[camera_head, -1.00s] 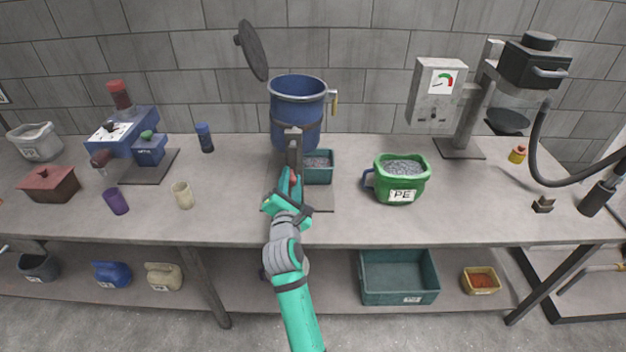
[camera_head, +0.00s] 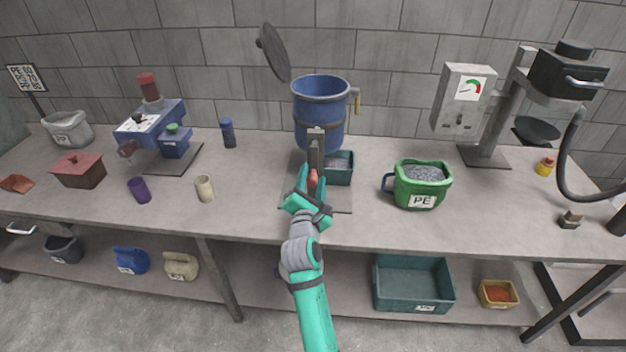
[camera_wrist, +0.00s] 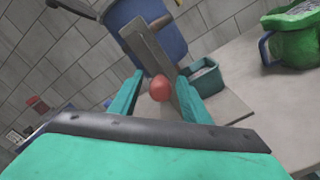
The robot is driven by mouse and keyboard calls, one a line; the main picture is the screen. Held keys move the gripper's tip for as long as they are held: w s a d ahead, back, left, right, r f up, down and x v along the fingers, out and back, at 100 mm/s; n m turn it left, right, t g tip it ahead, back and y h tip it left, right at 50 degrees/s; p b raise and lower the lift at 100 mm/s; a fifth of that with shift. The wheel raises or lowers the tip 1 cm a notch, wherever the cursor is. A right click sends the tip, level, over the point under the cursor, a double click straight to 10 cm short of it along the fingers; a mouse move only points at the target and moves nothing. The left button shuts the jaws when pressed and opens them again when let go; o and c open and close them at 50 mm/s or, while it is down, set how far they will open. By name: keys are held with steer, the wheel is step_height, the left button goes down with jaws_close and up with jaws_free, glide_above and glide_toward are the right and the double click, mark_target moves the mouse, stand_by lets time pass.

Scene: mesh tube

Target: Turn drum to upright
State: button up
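The blue drum (camera_head: 321,104) stands mouth-up on a grey stand (camera_head: 316,150) at the back middle of the bench, its round lid (camera_head: 273,52) swung up to the left. In the wrist view the drum (camera_wrist: 150,28) is at the top behind the stand's post. A red knob (camera_wrist: 160,88) sits between the two teal fingers of my gripper (camera_wrist: 159,98). A gap shows beside the knob, so the fingers look open around it; firm contact is not visible. In the head view my gripper (camera_head: 313,186) is in front of the stand, below the drum.
A teal bin (camera_head: 340,168) of grey granules sits right of the stand. A green PE tub (camera_head: 422,184) stands further right. A cream cup (camera_head: 204,188) and a purple cup (camera_head: 139,190) are left, with bare bench between them and the stand.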

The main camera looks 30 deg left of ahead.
steer(key=v, duration=1.1)
stand_by(0.6)
steer(key=s+d+f+m+h, duration=0.4)
steer(key=s+d+f+m, duration=1)
steer(key=s+m, duration=0.45)
steer(key=s+d+f+m+h, duration=0.1)
steer(key=s+d+m, duration=0.5)
steer(key=s, duration=0.4)
steer(key=s+d+f+m+g+h, duration=0.1)
steer(key=s+d+m, duration=0.6)
steer(key=s, duration=0.3)
steer(key=shift+d+h, duration=0.4)
steer(key=shift+s+m, duration=0.1)
steer(key=shift+m, duration=0.15)
